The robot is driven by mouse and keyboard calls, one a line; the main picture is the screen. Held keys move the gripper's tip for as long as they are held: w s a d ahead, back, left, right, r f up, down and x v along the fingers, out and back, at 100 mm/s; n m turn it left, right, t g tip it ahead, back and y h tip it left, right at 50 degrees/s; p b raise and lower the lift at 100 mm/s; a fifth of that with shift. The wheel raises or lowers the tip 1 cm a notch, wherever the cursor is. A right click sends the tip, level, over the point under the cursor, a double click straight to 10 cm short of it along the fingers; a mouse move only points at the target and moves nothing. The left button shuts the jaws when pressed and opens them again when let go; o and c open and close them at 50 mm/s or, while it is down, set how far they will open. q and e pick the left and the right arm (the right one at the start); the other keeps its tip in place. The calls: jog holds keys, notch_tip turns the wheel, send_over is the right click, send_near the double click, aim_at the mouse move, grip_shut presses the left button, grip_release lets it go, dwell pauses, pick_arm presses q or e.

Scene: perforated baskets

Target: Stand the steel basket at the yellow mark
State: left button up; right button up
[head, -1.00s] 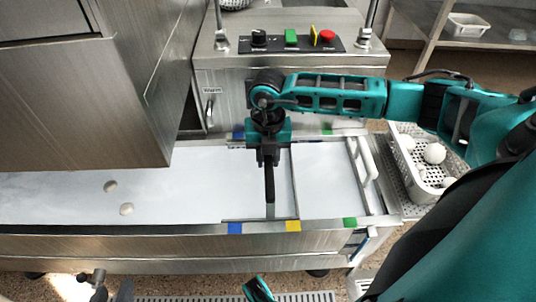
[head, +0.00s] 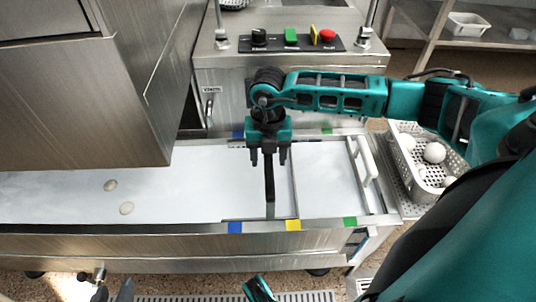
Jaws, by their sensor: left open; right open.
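A steel basket (head: 408,160) with perforated walls stands at the right, beside the steel counter, with several pale round pieces in it. My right arm partly covers it. The yellow mark (head: 293,225) is on the counter's front rail, between a blue and a green mark. My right gripper (head: 269,158) is open, its fingers on either side of the upper end of a dark upright bar (head: 270,190). What the bar belongs to is unclear.
A white surface (head: 60,195) runs along the counter with two pale round pieces on it. A tall steel cabinet (head: 80,110) blocks the back left. A control box (head: 290,65) with buttons stands behind. A white handle (head: 368,160) is right of the surface.

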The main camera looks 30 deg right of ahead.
notch_tip(320, 180, up, 6)
jog(key=shift+w+r+p, duration=0.1)
jog(key=shift+r+p, duration=0.1)
jog(key=shift+p, duration=0.65)
notch_tip(320, 180, up, 6)
jog(key=p, duration=0.1)
